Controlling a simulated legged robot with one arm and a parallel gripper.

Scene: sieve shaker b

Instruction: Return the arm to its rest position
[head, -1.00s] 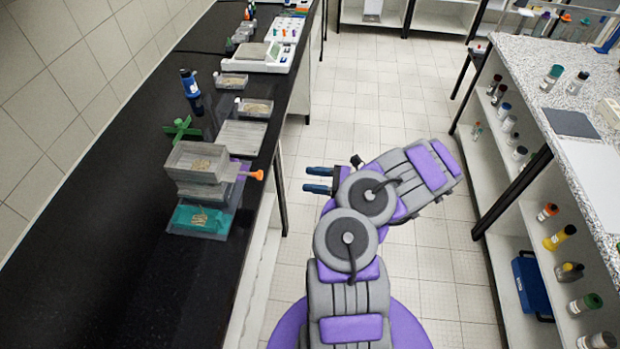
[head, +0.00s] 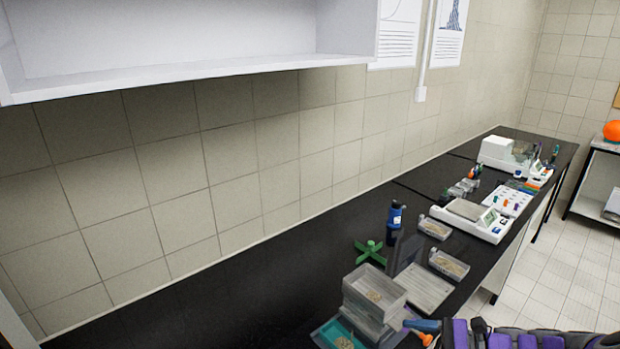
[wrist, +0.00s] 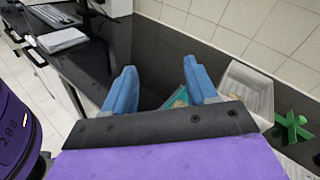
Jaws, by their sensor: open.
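My gripper shows in the wrist view (wrist: 160,88) with its two blue fingers spread apart and nothing between them. Beyond the fingers is the black bench top. In the head view my arm is at the bottom right edge, folded beside the bench, with a blue finger (head: 424,325) showing near the sieve stack. The sieve shaker's stacked clear trays (head: 372,294) stand on the bench, the top one holding grainy material. In the wrist view a tray (wrist: 245,92) is right of the fingers.
A green star-shaped handle (head: 370,252), a blue bottle (head: 396,214), small sample trays (head: 449,265) and a white balance (head: 470,220) are on the black bench (head: 230,300). A white shelf (head: 200,75) hangs above the bench. The tiled floor (head: 560,285) at right is open.

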